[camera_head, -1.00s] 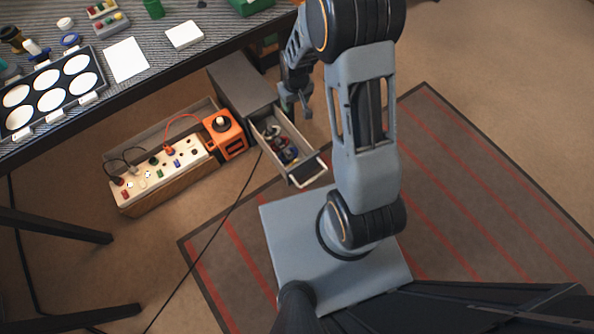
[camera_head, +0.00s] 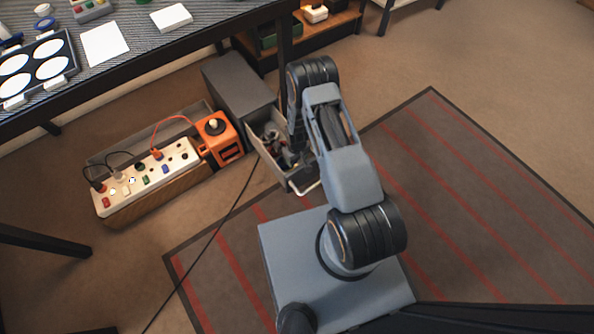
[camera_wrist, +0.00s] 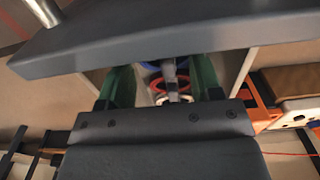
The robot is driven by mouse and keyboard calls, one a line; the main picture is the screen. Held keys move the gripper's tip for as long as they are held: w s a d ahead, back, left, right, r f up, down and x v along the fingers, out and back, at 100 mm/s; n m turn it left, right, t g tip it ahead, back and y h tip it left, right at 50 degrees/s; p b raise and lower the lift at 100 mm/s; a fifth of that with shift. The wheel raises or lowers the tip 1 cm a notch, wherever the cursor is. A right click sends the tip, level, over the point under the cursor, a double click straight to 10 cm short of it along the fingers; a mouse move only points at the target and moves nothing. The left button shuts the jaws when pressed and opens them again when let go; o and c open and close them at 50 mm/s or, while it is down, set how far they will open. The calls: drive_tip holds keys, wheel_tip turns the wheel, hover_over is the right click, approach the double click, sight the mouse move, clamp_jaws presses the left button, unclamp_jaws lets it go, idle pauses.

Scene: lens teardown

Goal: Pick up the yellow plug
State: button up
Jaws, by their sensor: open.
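I cannot make out a yellow plug in either view. The open drawer (camera_head: 301,178) of the grey cabinet holds a jumble of small parts, largely covered by my arm in the head view. In the wrist view my gripper (camera_wrist: 163,84) is open, its two green fingers apart and reaching down into the drawer. Between the fingers show a red ring-shaped part (camera_wrist: 178,84), a blue part and a pale part. What they are is unclear.
The grey cabinet (camera_head: 238,80) stands behind the drawer. Left of it are an orange box (camera_head: 226,149) and a white power strip (camera_head: 146,180) with coloured plugs and cables. The workbench edge (camera_head: 150,73) is above. A striped mat (camera_head: 450,190) leaves free floor to the right.

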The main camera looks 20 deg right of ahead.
drive_tip(key=shift+f+b, duration=1.55)
drive_tip(key=shift+f, duration=1.8)
drive_tip(key=shift+c, duration=0.2)
clamp_jaws()
